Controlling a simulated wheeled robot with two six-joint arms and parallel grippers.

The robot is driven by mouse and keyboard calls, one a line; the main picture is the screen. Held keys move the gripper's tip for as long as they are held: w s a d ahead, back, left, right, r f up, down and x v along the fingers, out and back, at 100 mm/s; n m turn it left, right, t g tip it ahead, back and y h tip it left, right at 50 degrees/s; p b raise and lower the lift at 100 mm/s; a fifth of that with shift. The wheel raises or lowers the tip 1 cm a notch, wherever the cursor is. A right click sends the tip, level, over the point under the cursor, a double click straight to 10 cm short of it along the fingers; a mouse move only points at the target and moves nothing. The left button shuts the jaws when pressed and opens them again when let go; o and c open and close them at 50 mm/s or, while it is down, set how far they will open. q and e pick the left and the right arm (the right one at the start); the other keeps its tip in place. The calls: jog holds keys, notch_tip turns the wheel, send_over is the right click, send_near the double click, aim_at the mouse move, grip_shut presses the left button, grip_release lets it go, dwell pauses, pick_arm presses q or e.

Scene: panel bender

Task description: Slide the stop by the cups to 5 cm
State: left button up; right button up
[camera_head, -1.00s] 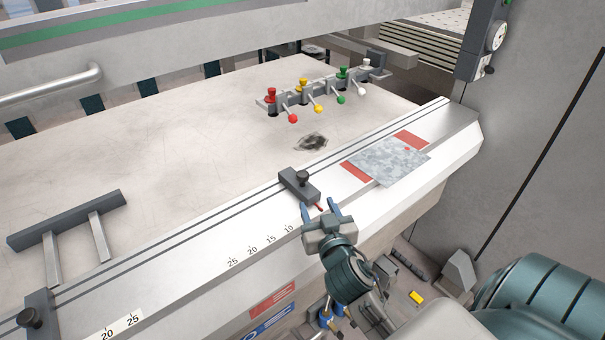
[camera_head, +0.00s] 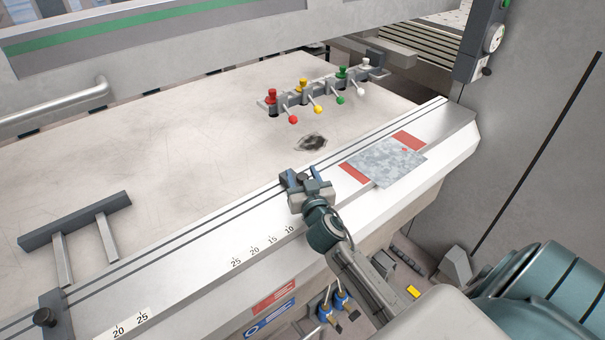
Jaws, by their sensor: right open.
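The dark grey stop (camera_head: 301,179) with its black knob sits on the grooved rail of the white front ledge, at the middle of the view. My right gripper (camera_head: 300,175) is at this stop, open, with its dark blue fingertips on either side of it. I cannot tell whether the fingers touch it. The gripper covers most of the stop and its red pointer. The scale (camera_head: 261,247) along the ledge shows 25, 20, 15 and 10; its lower end is hidden by the gripper. My left gripper is not in view.
Several toggle clamps with coloured knobs (camera_head: 318,107) stand on the table behind. A metal sheet (camera_head: 383,162) lies on red pads to the right. Another stop (camera_head: 56,314) is at lower left, near a grey bracket (camera_head: 75,220). The rail between the stops is clear.

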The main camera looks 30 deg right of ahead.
grip_shut()
jog(key=shift+s+a+f+b, duration=0.1)
jog(key=shift+a+b, duration=0.1)
jog(key=shift+a, duration=1.1)
jog(key=shift+s+a+b, duration=0.1)
jog(key=shift+a+b, duration=0.05)
jog(key=shift+a, duration=1.15)
jog(key=shift+d, duration=0.1)
grip_release()
jog(key=b+v, duration=0.3)
jog(key=v, duration=0.6)
jog(key=shift+s, duration=0.2)
jog(key=shift+s+a, duration=0.3)
jog(key=shift+s, duration=0.35)
